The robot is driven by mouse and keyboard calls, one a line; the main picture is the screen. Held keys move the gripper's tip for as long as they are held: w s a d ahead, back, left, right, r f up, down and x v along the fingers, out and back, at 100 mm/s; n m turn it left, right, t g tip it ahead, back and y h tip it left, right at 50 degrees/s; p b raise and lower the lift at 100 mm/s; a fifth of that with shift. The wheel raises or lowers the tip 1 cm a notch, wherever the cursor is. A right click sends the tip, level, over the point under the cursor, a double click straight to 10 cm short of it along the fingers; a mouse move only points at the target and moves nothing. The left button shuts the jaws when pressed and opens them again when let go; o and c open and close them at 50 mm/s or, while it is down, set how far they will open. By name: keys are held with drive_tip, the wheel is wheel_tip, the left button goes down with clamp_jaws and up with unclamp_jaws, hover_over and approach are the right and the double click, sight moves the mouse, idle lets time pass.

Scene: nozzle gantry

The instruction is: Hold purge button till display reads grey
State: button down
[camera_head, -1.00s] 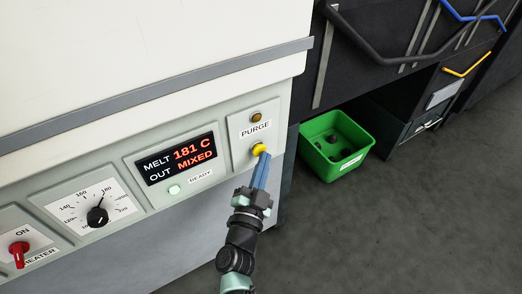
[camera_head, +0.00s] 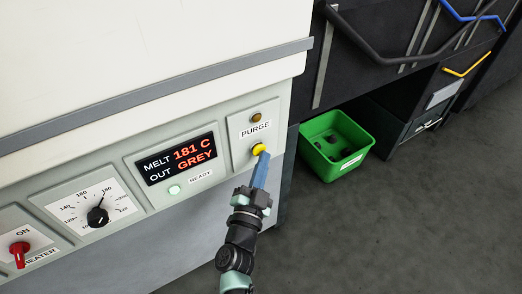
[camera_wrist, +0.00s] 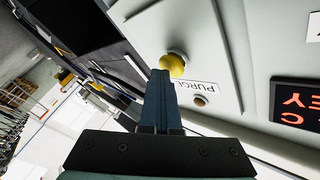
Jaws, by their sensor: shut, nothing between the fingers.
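The yellow purge button (camera_head: 258,149) sits on the panel under the PURGE label, and it also shows in the wrist view (camera_wrist: 173,64). My gripper (camera_head: 264,156) is shut and empty, its blue fingertips right at the button. In the wrist view the fingertips (camera_wrist: 160,74) overlap the button's lower edge; whether they still touch or press it I cannot tell. The display (camera_head: 181,159) reads "MELT 181 C" and "OUT GREY" in the head view. In the wrist view only a cut-off part of the display (camera_wrist: 296,104) shows.
An amber lamp (camera_head: 257,117) is above the PURGE label. A pale green READY lamp (camera_head: 174,190), a dial (camera_head: 97,216) and a red heater switch (camera_head: 19,249) are further left. A green bin (camera_head: 336,145) stands on the floor to the right.

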drive_tip(key=shift+s+d, duration=0.4)
drive_tip(key=shift+s, duration=0.25)
drive_tip(key=shift+s+d, duration=0.75)
drive_tip(key=shift+s, duration=0.25)
drive_tip(key=shift+s+d, duration=0.75)
drive_tip(key=shift+s, duration=0.25)
